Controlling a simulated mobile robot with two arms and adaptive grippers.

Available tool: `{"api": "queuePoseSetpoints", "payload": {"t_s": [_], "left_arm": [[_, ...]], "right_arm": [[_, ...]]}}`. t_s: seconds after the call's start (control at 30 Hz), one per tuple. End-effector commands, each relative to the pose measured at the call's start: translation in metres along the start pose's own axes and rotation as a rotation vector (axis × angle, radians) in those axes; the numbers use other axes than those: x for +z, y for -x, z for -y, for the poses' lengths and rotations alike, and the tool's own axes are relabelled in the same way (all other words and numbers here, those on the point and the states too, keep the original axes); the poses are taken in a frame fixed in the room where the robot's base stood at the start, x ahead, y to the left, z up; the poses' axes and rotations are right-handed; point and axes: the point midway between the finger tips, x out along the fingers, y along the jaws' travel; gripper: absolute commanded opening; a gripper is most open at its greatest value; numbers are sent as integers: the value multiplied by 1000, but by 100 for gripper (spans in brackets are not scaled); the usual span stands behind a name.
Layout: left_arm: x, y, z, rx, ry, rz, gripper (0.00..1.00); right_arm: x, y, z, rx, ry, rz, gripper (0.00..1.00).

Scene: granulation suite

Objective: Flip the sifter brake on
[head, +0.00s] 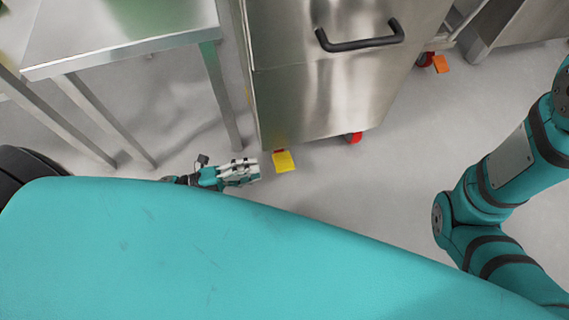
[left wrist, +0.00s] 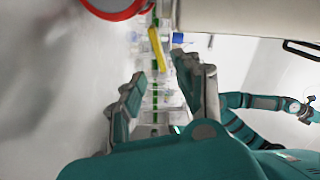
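A yellow brake pedal (head: 284,161) sticks out low at the near corner of a steel cabinet on casters (head: 325,95), just above the floor. It also shows in the left wrist view as a thin yellow bar (left wrist: 157,49), seen nearly edge-on. My left gripper (head: 252,171) is low beside the pedal, to its left in the head view, with a small gap between them. In the left wrist view its two fingers (left wrist: 156,88) are apart with nothing between them, and the pedal lies beyond the fingertips. My right arm shows at the right, but its gripper is out of frame.
A steel table (head: 125,38) with legs stands left of the cabinet. A red caster (head: 354,137) is under the cabinet, and a red wheel (left wrist: 113,6) is close to the pedal in the wrist view. An orange pedal (head: 441,64) is farther back. The floor right of the cabinet is clear.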

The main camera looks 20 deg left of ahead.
Motion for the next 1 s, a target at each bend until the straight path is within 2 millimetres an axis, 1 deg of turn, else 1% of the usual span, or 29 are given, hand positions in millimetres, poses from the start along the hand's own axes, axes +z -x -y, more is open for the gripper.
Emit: {"api": "queuePoseSetpoints", "payload": {"t_s": [0.03,0.2,0.3,0.43,0.6,0.87,0.9,1.0], "left_arm": [[1,-13,-2,-5,-4,-2,33],[1,-49,-3,-4,-3,-1,33],[1,-67,-2,-4,-2,-1,33],[1,-84,-2,-2,-1,-1,33],[0,-94,-1,-1,0,0,33],[0,-95,0,0,0,0,33],[0,-95,0,0,1,0,30],[0,-95,0,0,1,0,17]], "right_arm": [[-2,7,1,0,0,0,37],[-6,19,4,0,0,1,37],[-9,25,5,0,0,0,37],[-10,30,6,-1,0,0,37],[-11,32,7,-1,0,0,37],[-11,32,7,-1,0,0,37],[-11,32,7,-1,0,0,37],[-11,32,7,-1,0,0,37]]}}
